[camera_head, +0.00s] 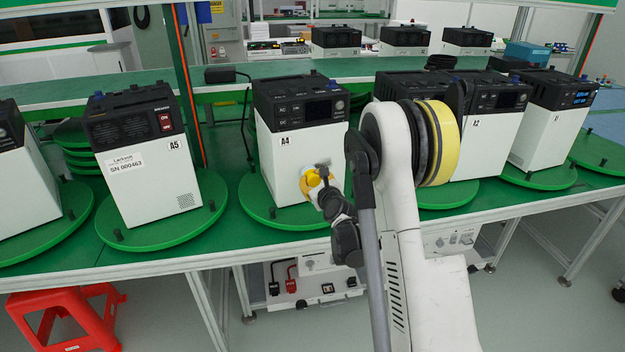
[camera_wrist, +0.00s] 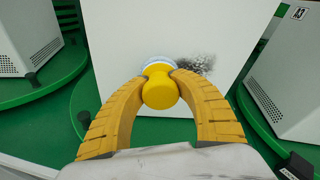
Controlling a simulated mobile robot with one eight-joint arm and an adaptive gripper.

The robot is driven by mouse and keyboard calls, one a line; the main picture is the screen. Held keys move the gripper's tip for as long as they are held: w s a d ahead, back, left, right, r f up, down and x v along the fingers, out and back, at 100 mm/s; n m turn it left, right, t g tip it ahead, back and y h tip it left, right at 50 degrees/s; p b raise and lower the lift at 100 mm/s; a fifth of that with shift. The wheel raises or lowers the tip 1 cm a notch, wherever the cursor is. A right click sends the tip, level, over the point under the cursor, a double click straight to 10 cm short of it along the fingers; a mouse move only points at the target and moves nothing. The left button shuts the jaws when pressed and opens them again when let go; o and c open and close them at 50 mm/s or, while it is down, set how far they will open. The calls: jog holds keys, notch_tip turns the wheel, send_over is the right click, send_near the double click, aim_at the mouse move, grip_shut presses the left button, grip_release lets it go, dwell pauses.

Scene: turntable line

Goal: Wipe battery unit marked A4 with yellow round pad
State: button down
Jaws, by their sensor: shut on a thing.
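Battery unit A4 (camera_head: 280,160) stands upright on a green turntable, with a black top and a white front. Its white front fills the middle of the wrist view (camera_wrist: 125,35). A dark grey smudge (camera_wrist: 197,66) shows on that front. My gripper (camera_head: 316,188) is at the lower right of the front. In the wrist view its yellow fingers (camera_wrist: 160,88) are shut on the yellow round pad (camera_wrist: 161,93). The pad's pale disc faces the white front, just left of the smudge and partly overlapping its edge. I cannot tell whether it touches the front.
Unit A5 (camera_head: 150,175) stands on its turntable to the left. Unit A2 (camera_head: 480,150) and another unit (camera_head: 545,125) stand to the right. My arm hides part of the unit between. A red stool (camera_head: 65,310) is on the floor at left.

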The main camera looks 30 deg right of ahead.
aim_at(334, 166)
jog(key=shift+w, duration=0.85)
jog(key=shift+d, duration=0.1)
jog(key=shift+s+d+b, duration=0.15)
jog(key=shift+d+b, duration=0.2)
jog(key=shift+d, duration=1.3)
jog(key=shift+s+d+b, duration=0.2)
jog(key=shift+d+b, duration=0.2)
jog(key=shift+d, duration=1.3)
jog(key=shift+s+d+b, duration=0.15)
jog(key=shift+d+b, duration=0.2)
jog(key=shift+d, duration=1.3)
jog(key=shift+a, duration=0.15)
jog(key=shift+w+a+b, duration=0.2)
jog(key=shift+a+b, duration=0.15)
jog(key=shift+a, duration=1.3)
jog(key=shift+w+a+b, duration=0.15)
jog(key=shift+a+b, duration=0.2)
jog(key=shift+a, duration=1.3)
jog(key=shift+w+a+b, duration=0.2)
jog(key=shift+a+b, duration=0.15)
jog(key=shift+a, duration=1.3)
jog(key=shift+d, duration=0.1)
